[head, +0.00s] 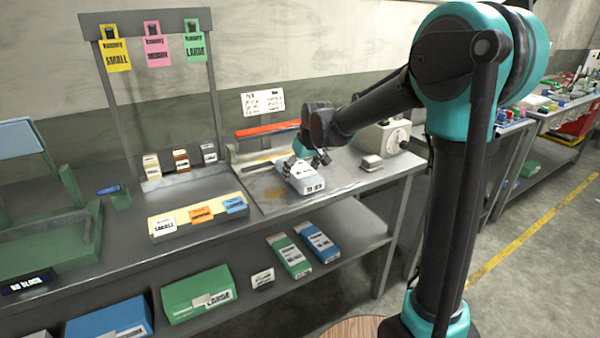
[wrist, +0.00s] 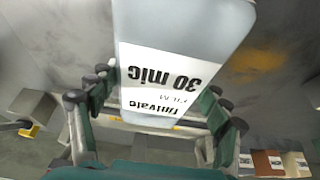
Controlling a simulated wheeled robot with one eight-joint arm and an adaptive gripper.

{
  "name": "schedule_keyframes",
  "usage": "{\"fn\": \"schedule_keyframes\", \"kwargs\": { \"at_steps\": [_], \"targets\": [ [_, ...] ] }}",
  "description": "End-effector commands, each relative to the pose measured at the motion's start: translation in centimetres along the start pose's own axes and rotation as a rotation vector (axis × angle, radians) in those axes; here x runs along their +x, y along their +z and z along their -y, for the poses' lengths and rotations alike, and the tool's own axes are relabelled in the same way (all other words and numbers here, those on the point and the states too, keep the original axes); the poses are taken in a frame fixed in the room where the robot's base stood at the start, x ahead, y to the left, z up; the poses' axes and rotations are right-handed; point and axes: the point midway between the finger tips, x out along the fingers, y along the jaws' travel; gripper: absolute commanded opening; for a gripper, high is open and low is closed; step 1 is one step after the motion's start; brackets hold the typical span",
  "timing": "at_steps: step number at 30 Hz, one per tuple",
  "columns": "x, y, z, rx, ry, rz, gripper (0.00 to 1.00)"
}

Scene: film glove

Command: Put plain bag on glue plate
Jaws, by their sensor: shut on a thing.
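A pale grey-white bag-like pack (head: 302,176) with a white label is at my gripper (head: 308,160) in the head view. In the wrist view the pack (wrist: 185,30) fills the upper middle, its label reading "30 mic" upside down. My gripper's teal fingers (wrist: 155,118) are shut on it from both sides. The stain (wrist: 255,62) also shows beside the pack in the wrist view.
A small grey block (head: 371,163) and a pale machine (head: 385,136) stand to the right. A red bar (head: 267,129) lies behind. A tray (head: 190,226) with small labelled cards is at front left.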

Motion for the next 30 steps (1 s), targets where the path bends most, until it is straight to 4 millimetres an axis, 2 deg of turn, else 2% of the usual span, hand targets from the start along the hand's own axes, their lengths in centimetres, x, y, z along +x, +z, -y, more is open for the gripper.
{"fn": "schedule_keyframes", "kwargs": {
  "at_steps": [3,4,9,22,26,30],
  "targets": [
    [0.2,0.1,0.0,0.000,0.000,0.000,0.46],
    [0.2,0.1,0.0,0.000,0.000,0.000,0.78],
    [0.2,0.1,0.0,0.000,0.000,0.000,0.97],
    [-0.4,0.0,0.0,0.000,0.000,0.000,0.97],
    [-2.1,0.0,0.0,0.000,0.000,0.000,0.97],
    [-5.0,0.1,0.0,0.001,0.000,0.000,0.97]
  ]
}}
